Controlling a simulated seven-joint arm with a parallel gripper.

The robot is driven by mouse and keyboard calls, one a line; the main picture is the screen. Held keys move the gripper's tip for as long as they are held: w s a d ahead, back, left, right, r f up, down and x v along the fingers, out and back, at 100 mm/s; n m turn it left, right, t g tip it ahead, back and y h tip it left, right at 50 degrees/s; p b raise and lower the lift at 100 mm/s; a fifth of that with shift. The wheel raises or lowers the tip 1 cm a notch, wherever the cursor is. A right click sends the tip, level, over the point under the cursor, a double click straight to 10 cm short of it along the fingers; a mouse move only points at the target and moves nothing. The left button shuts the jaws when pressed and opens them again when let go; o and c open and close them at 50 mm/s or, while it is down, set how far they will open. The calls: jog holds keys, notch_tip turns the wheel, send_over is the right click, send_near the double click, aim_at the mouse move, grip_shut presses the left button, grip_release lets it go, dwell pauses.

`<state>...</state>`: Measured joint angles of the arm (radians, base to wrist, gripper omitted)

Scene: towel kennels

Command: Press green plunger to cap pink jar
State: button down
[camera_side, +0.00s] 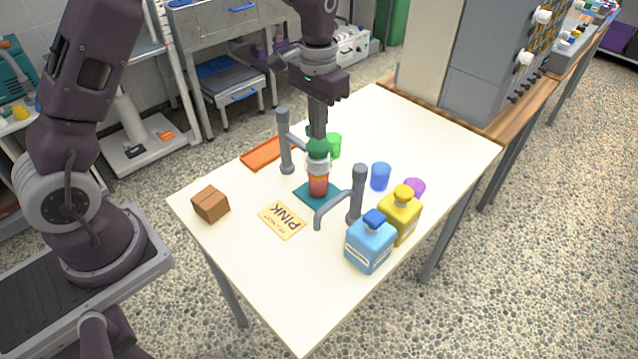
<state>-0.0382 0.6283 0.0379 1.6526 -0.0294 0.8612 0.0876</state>
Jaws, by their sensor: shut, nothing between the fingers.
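The green plunger (318,148) stands upright near the middle of the white table, with a pale collar around its lower part. A reddish-pink jar (318,187) sits directly below it on a teal pad (308,201). My gripper (318,134) is shut and points straight down, with its fingertips at the top of the plunger. They seem to touch it, but I cannot tell how hard. The collar and plunger hide the jar's mouth, so I cannot see whether a cap is on it.
Grey posts with bent arms stand behind-left (285,145) and front-right (357,195) of the jar. A blue bottle (370,247), yellow bottle (401,216), blue cup (380,177) and purple item (414,187) are right. A "PINK" card (283,220), brown box (210,204) and orange tray (262,154) are left.

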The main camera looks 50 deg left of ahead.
jog(key=shift+f, duration=1.4)
jog(key=shift+r, duration=1.4)
notch_tip(320, 180, up, 5)
jog(key=shift+r, duration=0.5)
